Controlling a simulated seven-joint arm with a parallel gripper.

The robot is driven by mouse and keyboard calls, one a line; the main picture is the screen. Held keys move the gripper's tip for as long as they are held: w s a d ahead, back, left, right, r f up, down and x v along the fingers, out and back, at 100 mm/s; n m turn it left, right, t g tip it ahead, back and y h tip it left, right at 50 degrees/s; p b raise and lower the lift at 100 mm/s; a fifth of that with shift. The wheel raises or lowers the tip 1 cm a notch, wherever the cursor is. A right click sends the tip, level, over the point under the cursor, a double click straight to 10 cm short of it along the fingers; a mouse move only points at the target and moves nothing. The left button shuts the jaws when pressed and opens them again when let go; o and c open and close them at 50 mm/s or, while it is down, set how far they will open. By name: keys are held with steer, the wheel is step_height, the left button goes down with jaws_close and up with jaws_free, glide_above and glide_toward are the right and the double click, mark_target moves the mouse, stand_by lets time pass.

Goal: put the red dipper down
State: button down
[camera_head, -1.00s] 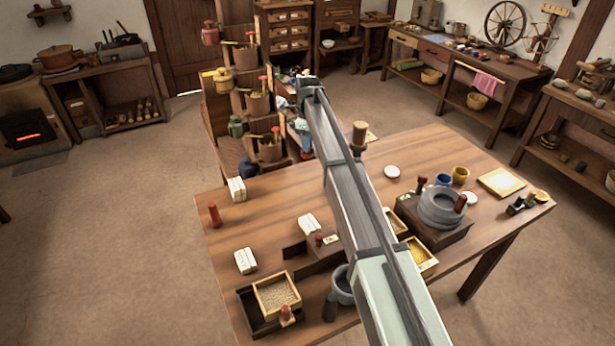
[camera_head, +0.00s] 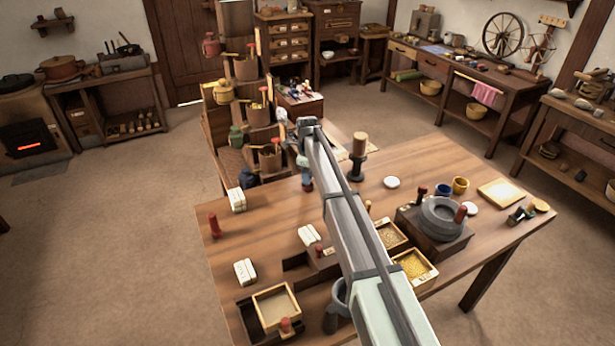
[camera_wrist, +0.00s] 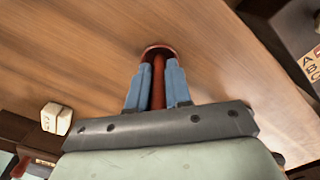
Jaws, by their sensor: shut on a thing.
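My gripper (camera_wrist: 158,62) is shut on the red dipper (camera_wrist: 158,80) in the wrist view. Its red shaft stands between the two blue-grey fingers, with a round dark-red end just beyond their tips. Bare tabletop (camera_wrist: 215,60) lies behind it. In the head view my gripper (camera_head: 304,166) points down at the back edge of the wooden table (camera_head: 270,215), with the red end of the dipper (camera_head: 307,187) showing under it. I cannot tell whether the dipper touches the tabletop.
A dark stand with a wooden top (camera_head: 358,158) is right of my gripper. White blocks (camera_head: 237,200) and a red-handled piece (camera_head: 214,226) lie to the left. A stone quern (camera_head: 441,218) stands to the right. A stepped shelf with pots (camera_head: 245,68) rises behind the table.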

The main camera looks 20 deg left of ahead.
steer(key=c, duration=1.1)
jaws_free()
steer(key=shift+f, duration=0.1)
steer(key=shift+o, duration=0.2)
step_height(320, 180, up, 12)
steer(key=shift+r, duration=0.15)
